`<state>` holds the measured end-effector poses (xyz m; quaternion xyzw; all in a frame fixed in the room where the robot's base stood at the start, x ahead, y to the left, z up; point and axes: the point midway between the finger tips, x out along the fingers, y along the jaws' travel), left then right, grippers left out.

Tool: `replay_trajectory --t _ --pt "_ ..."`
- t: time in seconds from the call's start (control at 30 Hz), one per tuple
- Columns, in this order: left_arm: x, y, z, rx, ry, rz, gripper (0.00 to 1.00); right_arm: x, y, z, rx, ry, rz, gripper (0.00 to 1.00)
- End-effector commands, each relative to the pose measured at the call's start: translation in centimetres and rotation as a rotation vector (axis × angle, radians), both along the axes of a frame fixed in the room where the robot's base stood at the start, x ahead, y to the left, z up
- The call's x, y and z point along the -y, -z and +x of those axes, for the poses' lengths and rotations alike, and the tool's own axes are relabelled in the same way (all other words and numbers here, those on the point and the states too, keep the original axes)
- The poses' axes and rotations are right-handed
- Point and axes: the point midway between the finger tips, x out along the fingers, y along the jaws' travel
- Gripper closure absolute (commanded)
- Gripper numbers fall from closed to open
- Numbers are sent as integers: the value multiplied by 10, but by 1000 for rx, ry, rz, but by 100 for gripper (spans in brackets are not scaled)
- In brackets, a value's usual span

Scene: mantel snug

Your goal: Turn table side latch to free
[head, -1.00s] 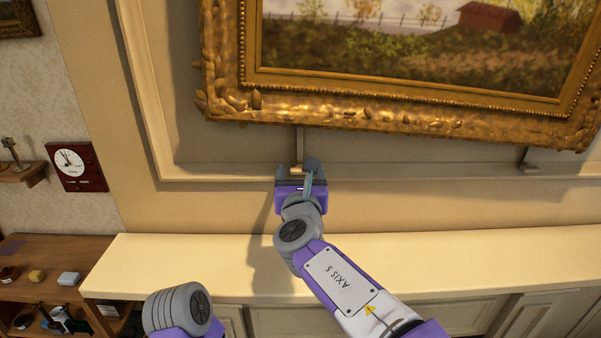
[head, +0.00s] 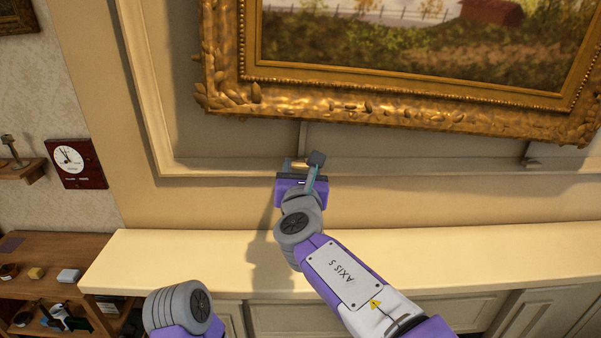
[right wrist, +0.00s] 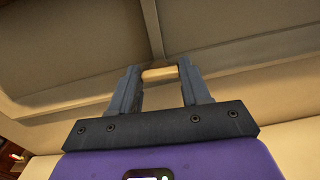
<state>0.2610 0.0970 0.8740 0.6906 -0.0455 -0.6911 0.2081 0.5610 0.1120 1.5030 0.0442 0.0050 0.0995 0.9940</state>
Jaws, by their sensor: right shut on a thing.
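A latch with a short pale brass bar (head: 299,165) sits under the gilt-framed picture, left of its middle, at the lower end of a thin upright strip on the wall. My right gripper (head: 301,162) is at this latch. In the right wrist view my two grey fingers (right wrist: 159,70) stand on either side of the bar (right wrist: 160,74), shut on its ends. The bar lies nearly level there, slightly tilted. A second latch (head: 532,163) shows under the picture's right part, untouched. Only a wrist-side part of my left arm shows at the bottom; its gripper is out of view.
The gilt picture frame (head: 400,128) hangs just above my right gripper. A cream mantel shelf (head: 450,252) runs below. A wall clock (head: 77,163) and a low wooden shelf unit (head: 50,255) with small objects are at the left.

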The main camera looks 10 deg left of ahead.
Motion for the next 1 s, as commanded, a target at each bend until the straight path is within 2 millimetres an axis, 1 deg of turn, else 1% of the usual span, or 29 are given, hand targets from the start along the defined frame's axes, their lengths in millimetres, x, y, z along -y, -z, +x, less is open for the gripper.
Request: replay_trajectory --t 0.03,0.17,0.4,1.0 --pt "0 7 0 0 0 0 57 1 2 0 -4 0 32 84" --pt "0 18 0 0 0 0 57 1 3 0 -24 0 130 84" --pt "0 41 0 0 0 0 57 2 4 0 -68 0 350 84" --pt "0 90 0 0 0 0 57 3 5 1 -182 1 907 84"
